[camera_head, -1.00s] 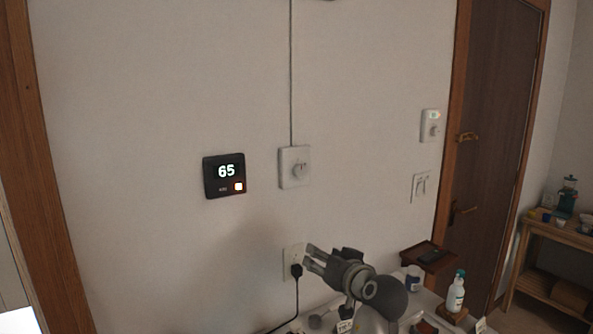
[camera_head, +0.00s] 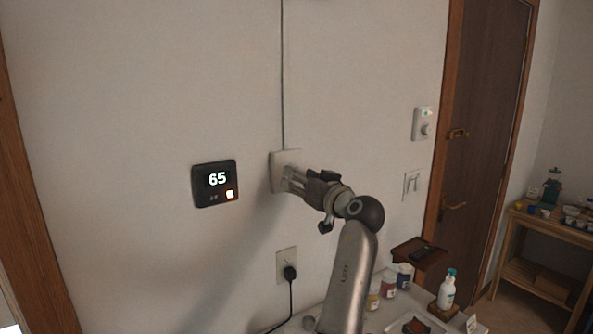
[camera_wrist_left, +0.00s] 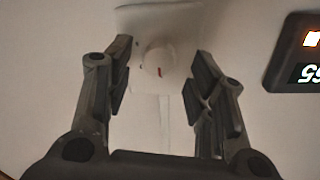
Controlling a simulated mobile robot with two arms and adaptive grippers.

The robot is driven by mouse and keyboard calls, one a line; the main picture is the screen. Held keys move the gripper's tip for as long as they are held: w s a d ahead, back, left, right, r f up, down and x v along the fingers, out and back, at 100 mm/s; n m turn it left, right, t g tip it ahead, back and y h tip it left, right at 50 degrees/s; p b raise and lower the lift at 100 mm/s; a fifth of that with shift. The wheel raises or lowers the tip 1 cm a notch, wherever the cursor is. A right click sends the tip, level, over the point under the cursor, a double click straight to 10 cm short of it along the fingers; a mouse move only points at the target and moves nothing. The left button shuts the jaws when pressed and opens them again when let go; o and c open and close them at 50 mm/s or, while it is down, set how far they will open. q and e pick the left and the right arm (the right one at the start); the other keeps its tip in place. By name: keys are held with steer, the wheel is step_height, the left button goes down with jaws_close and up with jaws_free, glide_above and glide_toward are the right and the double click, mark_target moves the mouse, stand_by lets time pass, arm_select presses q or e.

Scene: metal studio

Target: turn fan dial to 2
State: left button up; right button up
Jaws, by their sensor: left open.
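In the head view my gripper hides the knob. My left gripper (camera_head: 290,179) is at the plate, coming from the lower right. In the left wrist view its open fingers (camera_wrist_left: 158,78) stand on either side of the knob, with a gap on both sides. I cannot tell how deep the fingertips reach around it. The number the dial points to is not readable. My right gripper is not in view.
A black thermostat (camera_head: 215,184) reading 65 is left of the plate. Below is a socket (camera_head: 286,264) with a black plug. Another dial plate (camera_head: 422,124) and a switch (camera_head: 412,184) are near the door (camera_head: 480,140). Bottles, including a white spray bottle (camera_head: 446,292), stand below.

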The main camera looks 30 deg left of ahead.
arm_select(q)
steer(key=shift+x, duration=0.95)
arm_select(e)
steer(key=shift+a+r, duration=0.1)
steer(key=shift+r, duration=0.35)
arm_select(q)
steer(key=c, duration=1)
steer(key=shift+c, duration=0.2)
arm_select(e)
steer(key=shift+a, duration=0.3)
